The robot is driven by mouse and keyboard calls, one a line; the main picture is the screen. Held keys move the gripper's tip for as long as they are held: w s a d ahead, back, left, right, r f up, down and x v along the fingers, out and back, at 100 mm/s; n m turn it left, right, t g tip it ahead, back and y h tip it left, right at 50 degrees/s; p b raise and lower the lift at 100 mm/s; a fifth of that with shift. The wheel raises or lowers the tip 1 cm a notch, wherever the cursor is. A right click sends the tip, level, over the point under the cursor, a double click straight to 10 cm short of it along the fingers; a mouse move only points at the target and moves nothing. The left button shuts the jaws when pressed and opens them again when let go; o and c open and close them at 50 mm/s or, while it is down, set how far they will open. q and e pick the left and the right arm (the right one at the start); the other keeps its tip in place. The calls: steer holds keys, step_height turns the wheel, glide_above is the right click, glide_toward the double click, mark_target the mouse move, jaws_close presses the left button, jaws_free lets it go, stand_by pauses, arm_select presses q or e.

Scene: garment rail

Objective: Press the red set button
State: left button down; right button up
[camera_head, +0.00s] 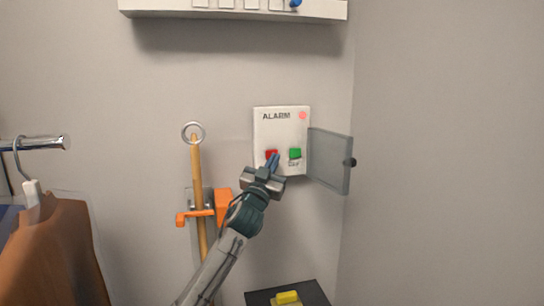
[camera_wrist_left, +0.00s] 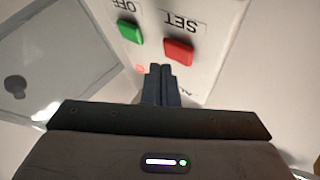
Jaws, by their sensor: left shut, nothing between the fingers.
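The red set button (camera_head: 271,154) is on the lower left of the white alarm panel (camera_head: 281,133), partly covered by my gripper in the head view. In the left wrist view the red button (camera_wrist_left: 178,51) stands out under the upside-down word SET. My left gripper (camera_head: 272,162) is shut and empty, its fingertips in front of the panel beside the red button. In the wrist view the closed fingertips (camera_wrist_left: 161,70) are just below and left of the red button; I cannot tell whether they touch the panel. My right gripper is not in view.
A green OFF button (camera_head: 295,153) is right of the red one. A clear cover (camera_head: 330,161) hangs open at the panel's right. A wooden pole (camera_head: 197,170) with an orange clip (camera_head: 195,216) is at the left, near hanging clothes (camera_head: 65,250). A shelf (camera_head: 235,10) is above.

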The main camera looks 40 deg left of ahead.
arm_select(q)
steer(key=s+d, duration=0.3)
steer(key=shift+s+d, duration=0.15)
steer(key=shift+d, duration=0.25)
stand_by(0.7)
